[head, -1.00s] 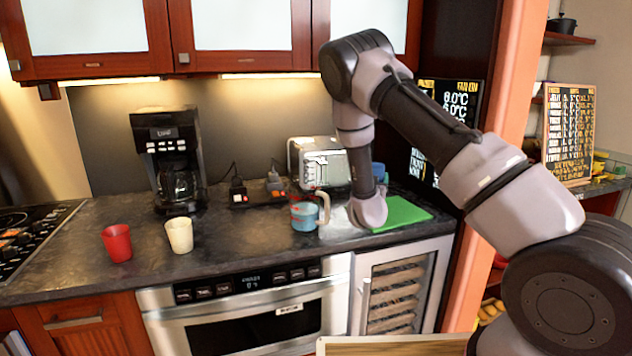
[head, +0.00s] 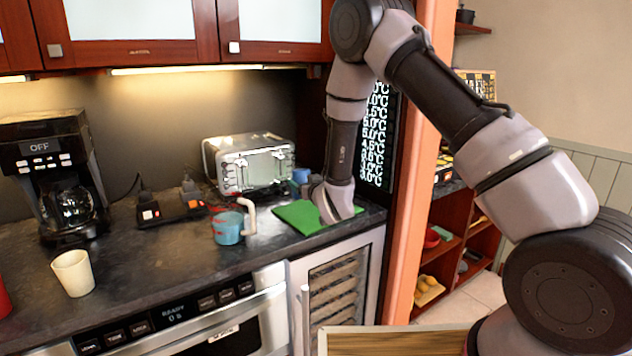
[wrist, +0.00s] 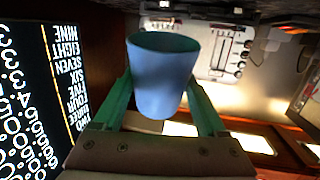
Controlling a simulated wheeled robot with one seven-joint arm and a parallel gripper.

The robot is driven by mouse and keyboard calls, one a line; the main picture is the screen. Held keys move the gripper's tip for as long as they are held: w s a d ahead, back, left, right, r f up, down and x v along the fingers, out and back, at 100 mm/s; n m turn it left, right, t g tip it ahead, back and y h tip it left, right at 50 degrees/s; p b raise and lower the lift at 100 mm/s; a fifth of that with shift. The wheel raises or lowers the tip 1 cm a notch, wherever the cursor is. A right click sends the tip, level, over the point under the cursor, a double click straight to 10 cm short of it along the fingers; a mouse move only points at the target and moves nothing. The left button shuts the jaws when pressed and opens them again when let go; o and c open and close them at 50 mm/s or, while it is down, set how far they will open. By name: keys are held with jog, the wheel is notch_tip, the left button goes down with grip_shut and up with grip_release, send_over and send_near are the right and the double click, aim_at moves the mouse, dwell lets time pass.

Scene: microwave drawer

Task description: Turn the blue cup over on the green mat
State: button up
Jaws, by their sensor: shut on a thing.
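The blue cup (wrist: 160,85) is between the green fingers of my gripper (wrist: 161,90), which is shut on it. The wrist view is upside down relative to the room. The cup's wide open end faces the top of that picture, so its mouth points down towards the counter. In the head view, a small part of the blue cup (head: 301,175) shows past my gripper (head: 312,188), at the back of the green mat (head: 300,215). My wrist hides part of the mat. I cannot tell whether the cup touches it.
A measuring jug (head: 228,228) with blue contents stands left of the mat. A silver toaster (head: 250,163) is behind. A cream cup (head: 73,272), a coffee maker (head: 60,175) and a power strip (head: 172,209) are further left. A dark menu board (head: 376,135) stands at the right.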

jog(key=shift+d, duration=0.15)
jog(key=shift+f, duration=3)
jog(key=o, duration=1.3)
